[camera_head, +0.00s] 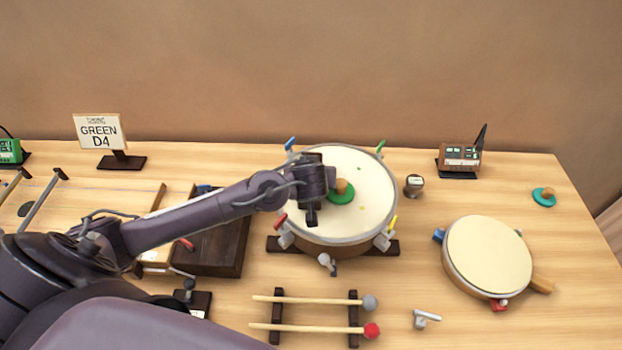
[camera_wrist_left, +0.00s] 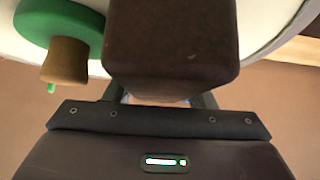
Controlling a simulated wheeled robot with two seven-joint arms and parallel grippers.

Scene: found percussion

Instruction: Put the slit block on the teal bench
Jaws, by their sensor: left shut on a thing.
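My left gripper (camera_head: 312,216) is over the left part of the big white-headed drum (camera_head: 362,170) in the head view. In the left wrist view it is shut on a dark brown wooden block (camera_wrist_left: 172,40), which looks like the slit block. No slit shows on the face in view. In the head view I cannot make out the block apart from the dark gripper. I cannot identify a teal bench in either view. My right gripper is not in view.
A green disc with a wooden knob (camera_head: 341,192) lies on the drum head. A tambourine-like drum (camera_head: 488,257) is at right, two mallets (camera_head: 310,300) in front. A dark wooden box (camera_head: 222,246) stands left of the drum. The right table edge area is mostly clear.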

